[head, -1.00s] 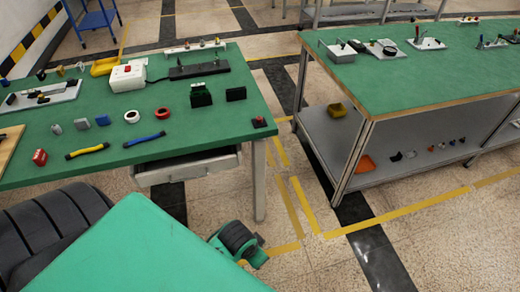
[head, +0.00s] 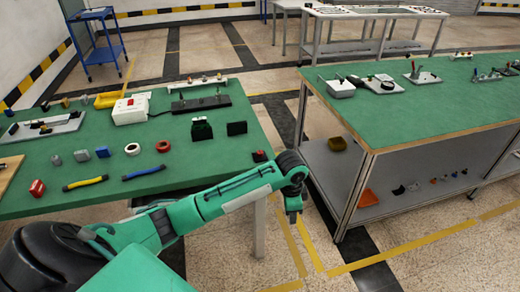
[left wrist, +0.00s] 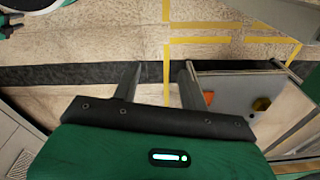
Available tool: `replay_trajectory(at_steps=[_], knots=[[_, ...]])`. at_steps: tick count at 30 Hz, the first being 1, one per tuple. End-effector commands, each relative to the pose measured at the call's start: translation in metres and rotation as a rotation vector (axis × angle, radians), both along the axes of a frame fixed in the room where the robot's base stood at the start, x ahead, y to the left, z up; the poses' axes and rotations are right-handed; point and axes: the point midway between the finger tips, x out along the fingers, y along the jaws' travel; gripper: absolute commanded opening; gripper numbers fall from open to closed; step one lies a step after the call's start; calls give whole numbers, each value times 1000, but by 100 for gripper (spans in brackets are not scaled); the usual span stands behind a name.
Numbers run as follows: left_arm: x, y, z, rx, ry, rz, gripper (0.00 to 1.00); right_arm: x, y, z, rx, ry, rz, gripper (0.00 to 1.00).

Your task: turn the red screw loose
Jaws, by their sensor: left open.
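I cannot make out a red screw for certain in the head view. A small fixture with a red upright part (head: 413,68) stands on the right-hand green bench (head: 440,110), too small to tell its shape. My left gripper (head: 293,216) hangs pointing down over the floor gap between the two benches, apart from both. In the left wrist view its two fingers (left wrist: 157,80) are spread apart with nothing between them, above the floor. My right gripper is not in view.
The left green bench (head: 90,165) carries a white box with a red button (head: 131,109), a red ring (head: 163,146), a red block (head: 37,188) and several small parts. An orange bin (head: 367,198) lies on the right bench's lower shelf. Floor between the benches is clear.

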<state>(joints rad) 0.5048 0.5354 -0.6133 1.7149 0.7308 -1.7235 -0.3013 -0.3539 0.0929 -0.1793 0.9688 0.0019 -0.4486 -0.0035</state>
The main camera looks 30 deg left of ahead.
Motion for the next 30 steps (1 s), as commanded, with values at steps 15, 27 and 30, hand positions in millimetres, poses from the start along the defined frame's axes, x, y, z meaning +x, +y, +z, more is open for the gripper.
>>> replay_trajectory(at_steps=[15, 27, 30], knots=[[112, 153, 150, 81, 71, 75, 43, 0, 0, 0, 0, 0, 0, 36], [124, 202, 199, 54, 81, 129, 43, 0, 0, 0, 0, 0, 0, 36], [124, 201, 187, 55, 82, 129, 43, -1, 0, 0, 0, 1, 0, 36]])
